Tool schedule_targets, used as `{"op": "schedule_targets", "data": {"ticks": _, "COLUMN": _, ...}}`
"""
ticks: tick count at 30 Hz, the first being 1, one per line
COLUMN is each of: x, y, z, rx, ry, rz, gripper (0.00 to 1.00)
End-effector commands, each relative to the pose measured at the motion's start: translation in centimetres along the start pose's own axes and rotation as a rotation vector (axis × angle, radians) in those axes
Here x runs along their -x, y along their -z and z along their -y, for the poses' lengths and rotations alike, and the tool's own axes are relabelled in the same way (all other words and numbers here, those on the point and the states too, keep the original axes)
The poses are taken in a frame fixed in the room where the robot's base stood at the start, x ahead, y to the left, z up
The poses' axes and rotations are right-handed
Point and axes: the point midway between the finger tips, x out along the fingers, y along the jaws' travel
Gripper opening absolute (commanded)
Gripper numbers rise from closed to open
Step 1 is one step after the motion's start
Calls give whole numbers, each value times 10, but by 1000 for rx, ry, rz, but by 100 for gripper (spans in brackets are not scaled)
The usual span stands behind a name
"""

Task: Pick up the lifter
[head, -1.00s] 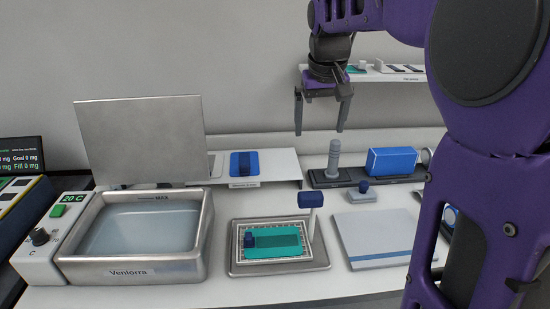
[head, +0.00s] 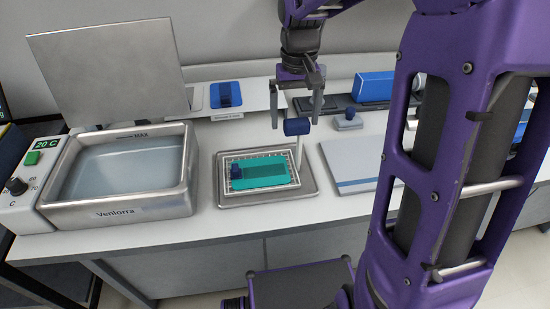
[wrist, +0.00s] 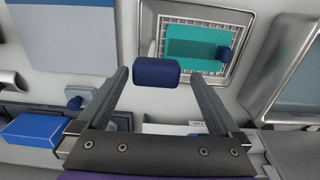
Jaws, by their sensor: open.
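A dark blue handle (head: 297,127) tops a pale upright post (head: 299,152) at the right side of a shallow metal tray (head: 228,202); I take this to be the lifter. A white wire grid (head: 292,166) lies in the tray, with a teal slab (head: 268,174) on it. My gripper (head: 295,122) is open, pointing down, with one finger on each side of the handle in the head view. In the wrist view the handle (wrist: 156,71) appears between the fingertips, with gaps on both sides. I cannot tell whether the fingers are at its height.
A small dark blue block (head: 236,172) sits on the slab. A water bath (head: 125,209) with a raised metal lid (head: 110,75) stands left. A grey-blue flat pad (head: 360,165) lies right. A blue box (head: 374,86) and a small blue-knobbed piece (head: 348,121) are behind.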

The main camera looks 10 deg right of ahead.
Motion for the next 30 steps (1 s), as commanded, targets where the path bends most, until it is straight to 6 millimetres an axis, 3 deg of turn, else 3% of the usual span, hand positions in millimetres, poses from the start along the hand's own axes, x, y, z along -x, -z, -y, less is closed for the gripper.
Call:
{"op": "schedule_targets", "data": {"ticks": 5, "x": -12, "y": 0, "z": -1, "rx": -1, "ry": 0, "rz": 0, "gripper": 100}}
{"op": "schedule_targets", "data": {"ticks": 13, "x": -50, "y": -1, "z": -5, "rx": 0, "ry": 0, "rz": 1, "gripper": 100}}
{"op": "schedule_targets", "data": {"ticks": 22, "x": -55, "y": 0, "z": -5, "rx": 0, "ry": 0, "rz": -2, "gripper": 100}}
{"op": "schedule_targets", "data": {"ticks": 23, "x": -55, "y": 0, "z": -5, "rx": 0, "ry": 0, "rz": -2, "gripper": 98}}
{"op": "schedule_targets", "data": {"ticks": 30, "x": -55, "y": 0, "z": -5, "rx": 0, "ry": 0, "rz": -2, "gripper": 55}}
